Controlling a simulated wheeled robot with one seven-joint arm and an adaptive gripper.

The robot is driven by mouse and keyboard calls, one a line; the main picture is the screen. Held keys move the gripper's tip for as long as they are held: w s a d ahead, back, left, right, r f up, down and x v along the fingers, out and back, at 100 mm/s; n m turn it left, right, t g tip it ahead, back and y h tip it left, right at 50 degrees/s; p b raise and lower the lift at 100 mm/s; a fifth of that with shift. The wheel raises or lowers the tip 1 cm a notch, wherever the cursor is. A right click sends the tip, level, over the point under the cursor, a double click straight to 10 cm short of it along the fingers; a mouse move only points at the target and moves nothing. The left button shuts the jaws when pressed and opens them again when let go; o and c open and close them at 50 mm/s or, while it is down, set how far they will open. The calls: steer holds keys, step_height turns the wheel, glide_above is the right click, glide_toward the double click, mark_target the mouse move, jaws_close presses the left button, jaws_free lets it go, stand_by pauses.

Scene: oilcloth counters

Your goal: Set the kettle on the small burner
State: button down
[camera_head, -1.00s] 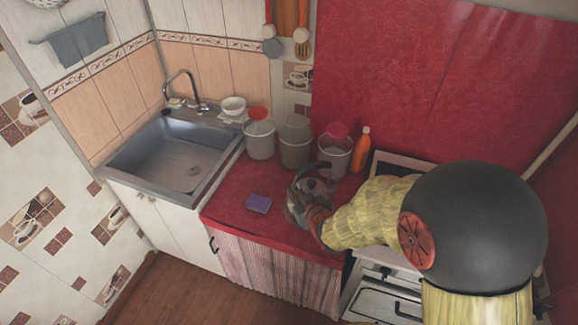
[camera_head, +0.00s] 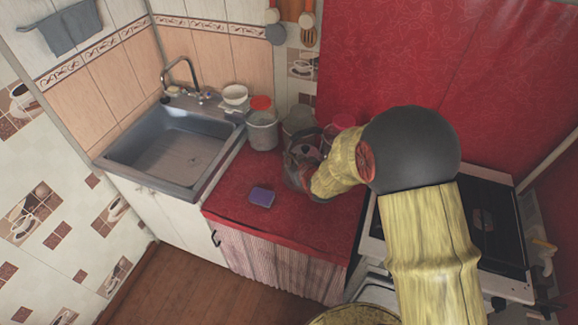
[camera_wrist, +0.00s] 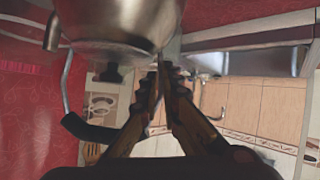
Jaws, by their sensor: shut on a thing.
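The metal kettle (camera_head: 295,172) is above or on the red counter, in front of the clear containers, partly hidden by my gripper (camera_head: 312,187). In the wrist view the kettle (camera_wrist: 120,22) fills the top, its lid knob and black handle grip pointing down the picture. My gripper's fingers (camera_wrist: 164,68) are closed together at the handle, beside the body. I cannot tell whether the kettle's base touches the counter. The stove (camera_head: 515,285) stands to the right, with a dark cooktop partly hidden by my arm. I cannot make out which burner is the small one.
A purple sponge (camera_head: 262,196) lies on the red counter (camera_head: 285,228). A red-lidded container (camera_head: 262,130) and other clear containers stand behind the kettle. The sink (camera_head: 170,155) is at left. The counter's front right is clear.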

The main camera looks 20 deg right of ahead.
mark_target(286, 179)
steer(key=w+f, duration=0.1)
steer(key=f, duration=0.1)
steer(key=w+f, duration=0.1)
steer(key=w, duration=0.1)
steer(key=shift+w+d+f+b, duration=0.1)
steer(key=shift+w+f+b, duration=0.1)
steer(key=shift+f+b, duration=0.15)
steer(key=shift+w+f+b, duration=0.1)
steer(key=shift+f+b, duration=0.25)
steer(key=shift+f, duration=1.45)
steer(key=c, duration=2.4)
jaws_free()
steer(key=shift+f, duration=0.15)
steer(key=o, duration=0.4)
